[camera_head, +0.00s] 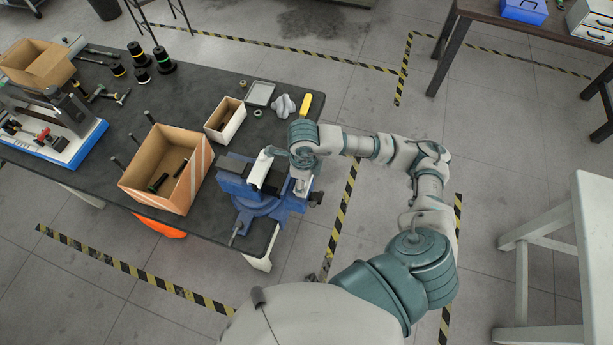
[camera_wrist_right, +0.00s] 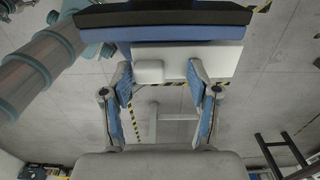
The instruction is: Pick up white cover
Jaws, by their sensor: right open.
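The white cover (camera_head: 260,169) stands in the blue vise (camera_head: 268,204) at the table's front right corner. In the right wrist view the cover (camera_wrist_right: 218,64) is a pale block with a small raised knob at its left part, below the blue vise jaw (camera_wrist_right: 185,33). My right gripper (camera_head: 274,152) is at the cover's upper end. In the wrist view its two fingers (camera_wrist_right: 160,69) are spread apart, with the knob between them and the right finger overlapping the block. Contact cannot be told. My left gripper is not in view.
The dark table (camera_head: 112,132) carries an open cardboard box (camera_head: 170,192), a small white box (camera_head: 225,121), a grey tray (camera_head: 260,94) and a yellow-handled tool (camera_head: 305,104). A white stool (camera_head: 555,235) stands at the right. Open floor lies right of the table.

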